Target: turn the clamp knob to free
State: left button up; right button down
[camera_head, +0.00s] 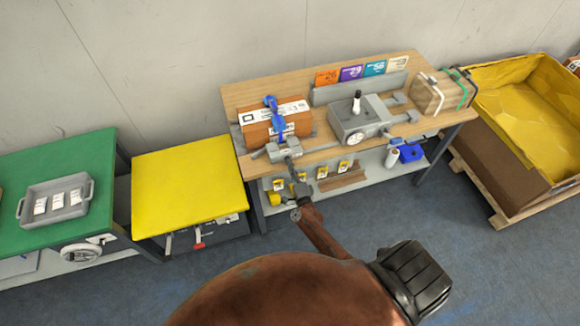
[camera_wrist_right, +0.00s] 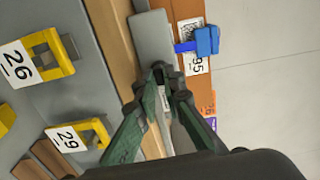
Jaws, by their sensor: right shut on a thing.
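The clamp's grey block (camera_head: 283,150) sits at the front edge of the wooden bench, before a brown package (camera_head: 283,122) with white labels and a blue strap piece (camera_head: 271,104). The grey block also shows in the right wrist view (camera_wrist_right: 153,38). My right gripper (camera_head: 291,164) reaches up from below to the block's front. In the right wrist view its green fingers (camera_wrist_right: 162,76) close together at the block's near end. They are shut on the clamp knob, which they mostly hide; its angle cannot be told. My left gripper is not in view.
A grey machine (camera_head: 358,116) with a black lever stands right of the package. A lower shelf (camera_head: 375,163) holds yellow numbered holders. A yellow table (camera_head: 187,180) and a green table (camera_head: 60,215) with a grey tray are at left. A yellow-lined crate (camera_head: 525,95) stands at right.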

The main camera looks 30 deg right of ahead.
jog(key=shift+a+f+n+p, duration=0.1)
jog(key=shift+n+p, duration=1.55)
jog(key=shift+n, duration=7.05)
jog(key=c, duration=2.3)
grip_release()
jog(key=shift+s, duration=0.1)
jog(key=v, duration=0.7)
jog(key=shift+s, duration=0.15)
